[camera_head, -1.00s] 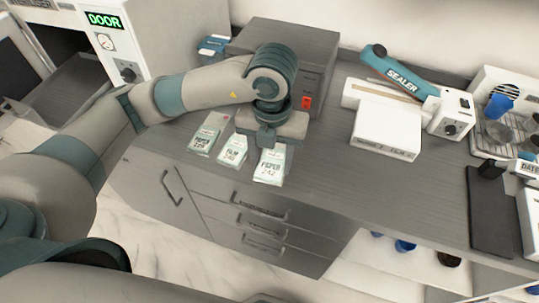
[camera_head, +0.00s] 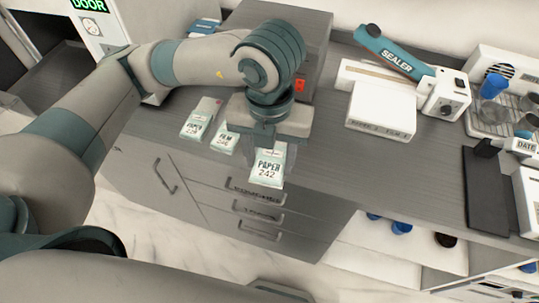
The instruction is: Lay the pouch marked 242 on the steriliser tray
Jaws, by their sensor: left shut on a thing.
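The pouch marked PAPER 242 (camera_head: 267,170) is pale green and white. My left gripper (camera_head: 268,143), pointing down, is shut on its upper end and holds it near the counter's front edge, seemingly raised above the counter. The gripper's body partly hides the fingertips. The steriliser (camera_head: 98,28), with a DOOR display and dial, stands at the upper left, partly cut off. A dark grey tray-like surface (camera_head: 62,68) shows at its opening, partly hidden by my left arm. My right gripper is not in view.
Two more pouches, one marked FILM (camera_head: 223,141) and one left of it (camera_head: 197,124), lie on the counter (camera_head: 335,165). A grey box (camera_head: 305,45) stands behind my gripper. The sealer (camera_head: 395,60) and a white box (camera_head: 381,112) are to the right. Drawers (camera_head: 255,210) are below.

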